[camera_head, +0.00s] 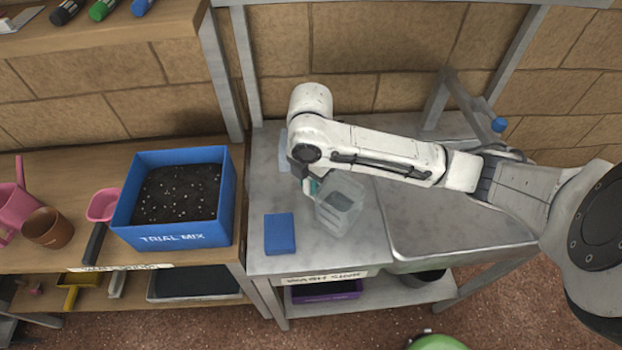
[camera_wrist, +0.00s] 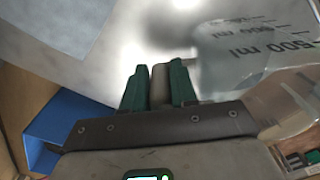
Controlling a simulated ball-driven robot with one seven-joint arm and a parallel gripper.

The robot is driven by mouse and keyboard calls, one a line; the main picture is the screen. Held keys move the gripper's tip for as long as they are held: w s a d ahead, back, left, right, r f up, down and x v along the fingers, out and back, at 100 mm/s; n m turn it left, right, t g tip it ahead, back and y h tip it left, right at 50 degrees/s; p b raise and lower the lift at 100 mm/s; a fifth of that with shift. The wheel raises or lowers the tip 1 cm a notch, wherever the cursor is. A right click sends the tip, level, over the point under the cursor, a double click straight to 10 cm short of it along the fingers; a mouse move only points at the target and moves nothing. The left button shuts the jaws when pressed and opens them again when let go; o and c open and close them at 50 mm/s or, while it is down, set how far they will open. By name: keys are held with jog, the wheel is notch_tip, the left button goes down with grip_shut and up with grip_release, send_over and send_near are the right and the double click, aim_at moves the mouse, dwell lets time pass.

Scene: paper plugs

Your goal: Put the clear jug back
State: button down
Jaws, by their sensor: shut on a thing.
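The clear jug (camera_head: 340,205) is above or on the left part of the grey metal wash bench; I cannot tell whether its base touches the top. Its "500 ml" marking shows at the right in the wrist view (camera_wrist: 270,45). My gripper (camera_head: 311,187) is at the jug's left side, partly hidden by my arm. In the wrist view, the green fingers of my gripper (camera_wrist: 158,85) are shut on a narrow grey upright piece, which looks like the jug's handle.
A blue block (camera_head: 280,234) lies near the bench's front left. A blue "TRIAL MIX" box (camera_head: 172,240) of soil stands on the wooden bench to the left. A pale bluish flat patch (camera_head: 284,158) shows behind my wrist. A sunken sink area (camera_head: 450,225) is to the right.

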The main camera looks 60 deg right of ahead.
jog(key=shift+f, duration=0.3)
jog(key=shift+f, duration=0.15)
jog(key=c, duration=0.9)
grip_release()
notch_tip(320, 180, up, 12)
jog(key=shift+r, duration=0.2)
